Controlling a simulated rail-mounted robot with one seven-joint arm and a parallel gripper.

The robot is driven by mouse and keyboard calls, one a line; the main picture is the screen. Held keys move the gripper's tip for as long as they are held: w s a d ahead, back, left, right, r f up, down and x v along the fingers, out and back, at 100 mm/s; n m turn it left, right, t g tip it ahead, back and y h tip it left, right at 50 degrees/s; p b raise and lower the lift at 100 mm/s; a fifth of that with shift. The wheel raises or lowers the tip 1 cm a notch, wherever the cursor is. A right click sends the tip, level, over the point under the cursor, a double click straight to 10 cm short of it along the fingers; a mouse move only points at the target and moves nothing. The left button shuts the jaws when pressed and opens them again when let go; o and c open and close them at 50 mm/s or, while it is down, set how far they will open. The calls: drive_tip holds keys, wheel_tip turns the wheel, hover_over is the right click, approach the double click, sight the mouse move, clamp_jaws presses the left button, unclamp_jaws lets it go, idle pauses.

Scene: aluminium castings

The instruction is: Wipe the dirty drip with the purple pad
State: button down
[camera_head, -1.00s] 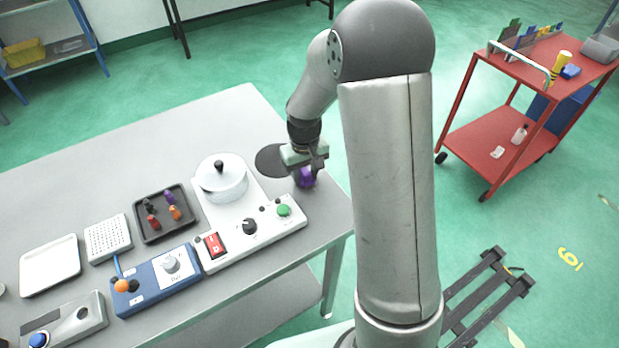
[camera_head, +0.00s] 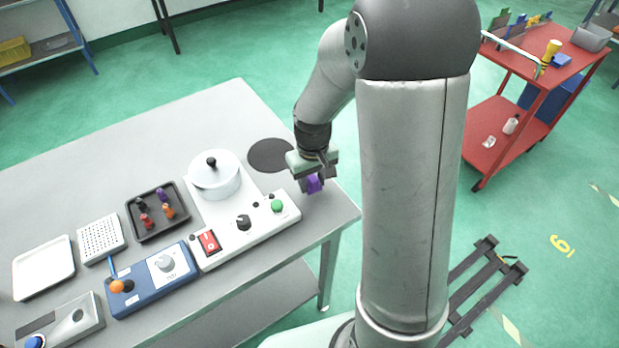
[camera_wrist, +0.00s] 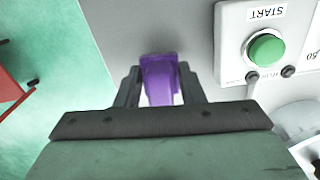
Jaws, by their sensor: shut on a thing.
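My gripper (camera_head: 316,180) is shut on the purple pad (camera_head: 314,185) at the right end of the grey table. In the wrist view the purple pad (camera_wrist: 161,78) sits between the two dark fingers of my gripper (camera_wrist: 160,85). The pad is over the bare tabletop, to the right of the white control panel; I cannot tell whether it touches the table. I do not see a dirty drip; it may be hidden by the pad or the arm.
The white panel (camera_head: 237,236) with a green START button (camera_head: 277,206) is close to the pad. A white lidded pot (camera_head: 214,180) stands behind it, and a dark disc (camera_head: 270,155) lies near the table's far edge. A black tray (camera_head: 158,211) is further left.

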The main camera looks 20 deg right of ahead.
sight(312, 177)
drive_tip(key=shift+r+p, duration=2)
drive_tip(key=shift+r, duration=1.15)
